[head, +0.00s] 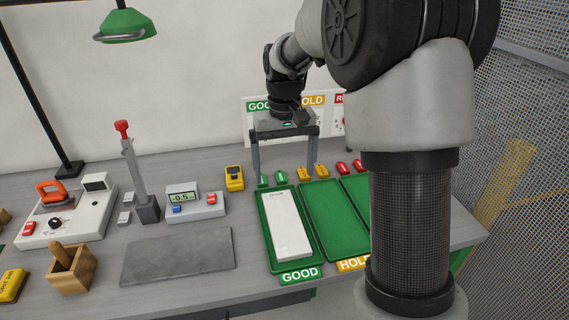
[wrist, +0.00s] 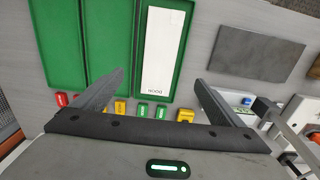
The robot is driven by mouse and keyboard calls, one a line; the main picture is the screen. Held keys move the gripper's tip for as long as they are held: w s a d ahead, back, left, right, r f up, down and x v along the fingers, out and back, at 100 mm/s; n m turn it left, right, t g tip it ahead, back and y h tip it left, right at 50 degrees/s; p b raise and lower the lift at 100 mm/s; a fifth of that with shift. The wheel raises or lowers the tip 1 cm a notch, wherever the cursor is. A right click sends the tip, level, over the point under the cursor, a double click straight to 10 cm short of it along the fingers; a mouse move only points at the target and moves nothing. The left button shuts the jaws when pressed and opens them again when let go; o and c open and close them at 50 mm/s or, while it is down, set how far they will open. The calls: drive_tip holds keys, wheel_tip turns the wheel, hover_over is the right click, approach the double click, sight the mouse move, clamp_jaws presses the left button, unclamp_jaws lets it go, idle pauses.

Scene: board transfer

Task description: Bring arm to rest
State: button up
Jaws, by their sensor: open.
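A white board (head: 288,228) lies flat in the green tray (head: 302,264) labelled GOOD, and it also shows in the wrist view (wrist: 162,45). My gripper (head: 284,177) is open, with its two fingers pointing down and spread apart above the back end of this tray. In the wrist view my gripper (wrist: 160,78) has nothing between its fingers. The board lies apart from the fingers.
The green tray labelled HOLD (head: 334,220) is empty; a third tray (head: 357,187) is partly hidden by my arm. Small green, yellow and red pieces line the back. A grey slab (head: 177,256), a meter (head: 195,204) and a red-topped post (head: 140,175) stand left.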

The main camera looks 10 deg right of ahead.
drive_tip(key=shift+r, duration=0.4)
drive_tip(key=s+r+t+p, duration=0.2)
drive_tip(key=s+r+p, duration=0.1)
drive_tip(key=s+r, duration=0.75)
drive_tip(key=s+r+t+p, duration=0.2)
drive_tip(key=s+r+t, duration=0.1)
drive_tip(key=s, duration=0.9)
drive_tip(key=shift+s+r, duration=0.3)
drive_tip(key=shift+s, duration=0.1)
